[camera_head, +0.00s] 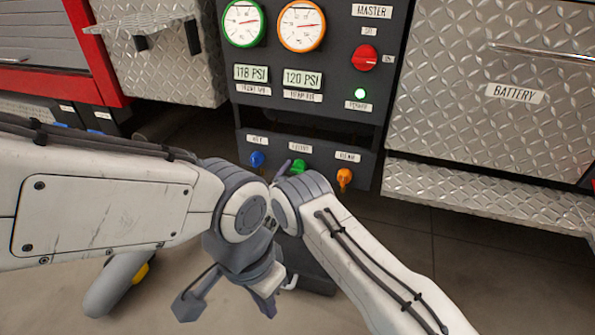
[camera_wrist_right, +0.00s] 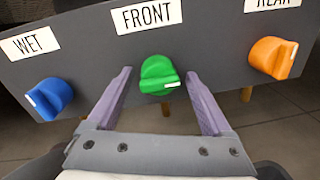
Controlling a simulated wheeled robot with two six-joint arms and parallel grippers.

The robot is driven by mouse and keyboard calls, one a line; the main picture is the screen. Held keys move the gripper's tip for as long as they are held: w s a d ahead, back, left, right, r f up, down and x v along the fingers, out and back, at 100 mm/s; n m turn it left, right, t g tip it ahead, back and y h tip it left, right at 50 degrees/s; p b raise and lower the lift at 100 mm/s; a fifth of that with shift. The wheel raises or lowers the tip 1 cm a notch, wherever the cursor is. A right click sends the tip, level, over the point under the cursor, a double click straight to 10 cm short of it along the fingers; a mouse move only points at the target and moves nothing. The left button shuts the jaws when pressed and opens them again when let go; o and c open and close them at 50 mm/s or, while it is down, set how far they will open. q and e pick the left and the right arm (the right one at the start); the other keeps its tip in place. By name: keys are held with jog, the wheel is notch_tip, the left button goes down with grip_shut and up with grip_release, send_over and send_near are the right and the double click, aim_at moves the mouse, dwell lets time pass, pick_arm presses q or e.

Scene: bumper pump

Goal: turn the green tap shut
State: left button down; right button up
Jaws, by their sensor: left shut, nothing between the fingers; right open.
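The green tap (camera_head: 299,166) is the middle knob on the lower dark panel, under the FRONT label. In the right wrist view the green tap (camera_wrist_right: 158,74) has its white mark pointing right and slightly down. My right gripper (camera_wrist_right: 158,80) is open, with one finger on each side of the tap. Gaps show between the fingers and the knob, and nothing is gripped. In the head view my right gripper is mostly hidden behind its wrist; one fingertip shows left of the tap. My left gripper (camera_head: 268,298) is shut and empty, low in front of the panel.
A blue tap (camera_head: 257,159) is to the left and an orange tap (camera_head: 344,178) to the right. Above are two gauges, a red master switch (camera_head: 365,57) and a lit green lamp (camera_head: 360,94). A tread-plate step (camera_head: 480,200) juts out at right.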

jog(key=shift+a, duration=0.1)
jog(key=shift+c, duration=0.2)
jog(key=shift+a, duration=0.1)
jog(key=c, duration=1.2)
jog(key=shift+c, duration=0.2)
jog(key=shift+n, duration=0.4)
jog(key=n, duration=0.3)
jog(key=n+p, duration=0.1)
jog(key=n, duration=0.4)
jog(key=shift+a+n+t, duration=0.1)
jog(key=shift+n+t, duration=0.2)
jog(key=shift+t, duration=0.1)
jog(key=n+y, duration=0.1)
jog(key=n, duration=0.4)
jog(key=shift+n+p, duration=0.3)
jog(key=shift+s+f+n, duration=0.1)
jog(key=shift+f+n, duration=0.05)
jog(key=shift+n, duration=1.85)
jog(key=shift+f, duration=0.1)
